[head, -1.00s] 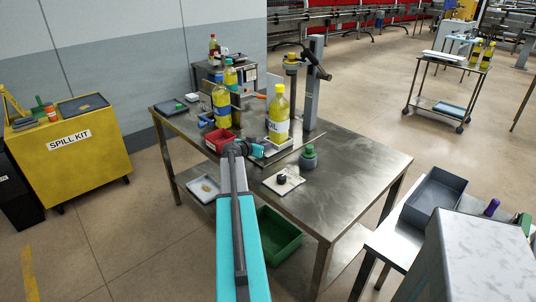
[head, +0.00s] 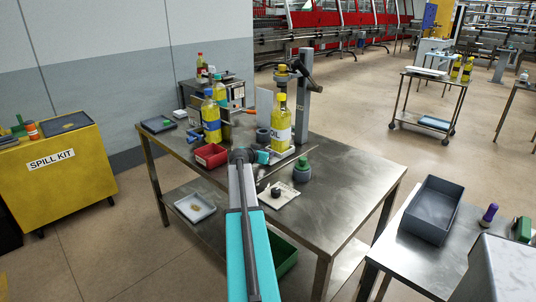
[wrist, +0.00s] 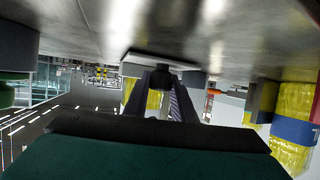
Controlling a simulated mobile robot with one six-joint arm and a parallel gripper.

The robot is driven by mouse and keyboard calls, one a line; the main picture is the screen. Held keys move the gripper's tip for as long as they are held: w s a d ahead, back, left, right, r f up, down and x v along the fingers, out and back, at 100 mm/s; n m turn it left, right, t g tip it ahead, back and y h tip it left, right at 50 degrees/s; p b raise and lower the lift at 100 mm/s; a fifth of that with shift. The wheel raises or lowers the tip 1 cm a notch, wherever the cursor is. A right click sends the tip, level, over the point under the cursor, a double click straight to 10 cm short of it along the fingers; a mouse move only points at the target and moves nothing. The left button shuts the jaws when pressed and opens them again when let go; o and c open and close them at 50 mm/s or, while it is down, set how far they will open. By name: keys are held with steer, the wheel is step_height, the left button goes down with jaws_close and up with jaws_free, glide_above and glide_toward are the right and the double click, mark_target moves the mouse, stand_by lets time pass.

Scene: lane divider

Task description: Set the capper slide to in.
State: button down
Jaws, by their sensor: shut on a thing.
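The capper is on the metal table. Its grey column (head: 305,92) stands upright, with the capping head (head: 283,74) reaching left from it. A yellow oil bottle (head: 279,122) stands upright on the capper's slide (head: 276,153), just below the head. My gripper (head: 263,157) is at the slide's near side. In the wrist view my gripper (wrist: 164,84) is shut on a small dark knob (wrist: 165,78) in front of the pale slide plate (wrist: 145,63). The slide's far end and its track are mostly hidden.
A red bin (head: 210,155) and a blue-labelled bottle (head: 211,122) stand left of the slide. A green-topped grey piece (head: 302,170) and a white pad (head: 279,195) lie close on the right. The table's right front is clear.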

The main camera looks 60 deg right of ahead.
steer(key=shift+s+d+r, duration=0.25)
steer(key=shift+s+d, duration=0.05)
steer(key=c, duration=1.7)
jaws_free()
steer(key=shift+s, duration=0.1)
steer(key=shift+c, duration=0.2)
steer(key=shift+f, duration=0.1)
steer(key=shift+a, duration=0.15)
steer(key=v, duration=0.4)
steer(key=b+v, duration=0.1)
steer(key=v, duration=0.4)
steer(key=b+v, duration=0.1)
steer(key=v, duration=0.3)
steer(key=shift+w+a, duration=0.25)
steer(key=shift+a, duration=0.1)
steer(key=shift+r, duration=0.35)
